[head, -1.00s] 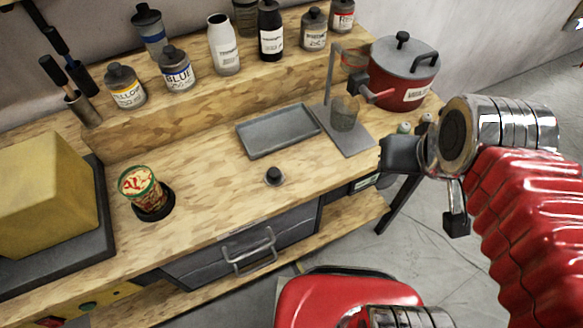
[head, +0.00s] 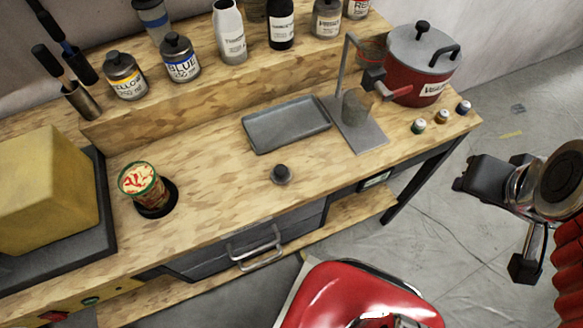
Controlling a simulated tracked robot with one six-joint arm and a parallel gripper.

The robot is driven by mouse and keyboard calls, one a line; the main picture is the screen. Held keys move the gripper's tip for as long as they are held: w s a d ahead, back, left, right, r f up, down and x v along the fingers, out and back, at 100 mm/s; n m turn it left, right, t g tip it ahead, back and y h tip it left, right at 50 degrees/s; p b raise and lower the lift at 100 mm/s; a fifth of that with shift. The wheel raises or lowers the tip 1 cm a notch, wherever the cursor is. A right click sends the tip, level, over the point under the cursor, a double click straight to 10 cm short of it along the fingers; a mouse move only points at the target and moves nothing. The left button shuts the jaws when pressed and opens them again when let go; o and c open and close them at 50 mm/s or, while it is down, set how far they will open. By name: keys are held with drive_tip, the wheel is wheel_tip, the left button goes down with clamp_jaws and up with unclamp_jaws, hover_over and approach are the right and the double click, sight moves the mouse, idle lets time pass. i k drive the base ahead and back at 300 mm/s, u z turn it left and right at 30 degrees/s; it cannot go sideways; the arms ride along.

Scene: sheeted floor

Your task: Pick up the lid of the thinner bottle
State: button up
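A white bottle (head: 230,32) with a hard-to-read label, perhaps the thinner, stands on the raised shelf; its top is cut off by the frame edge. A small dark round lid with a knob (head: 281,174) lies on the wooden bench in front of the grey tray. I cannot tell for sure which bottle it belongs to. My gripper (head: 495,228) is at the right, over the floor beyond the bench's right end. Its two dark fingers are spread apart with nothing between them. It is well away from the lid.
A grey tray (head: 287,124), a metal stand (head: 357,130) and a red pot (head: 416,65) are behind and right of the lid. Several small jars (head: 441,117) line the bench's right end. A noodle cup (head: 143,185) stands left. The bench around the lid is clear.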

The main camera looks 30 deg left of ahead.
sight(281, 174)
drive_tip(key=z, duration=0.1)
drive_tip(key=k, duration=1.1)
drive_tip(key=u, duration=1.7)
drive_tip(key=i, duration=1)
drive_tip(key=u, duration=0.05)
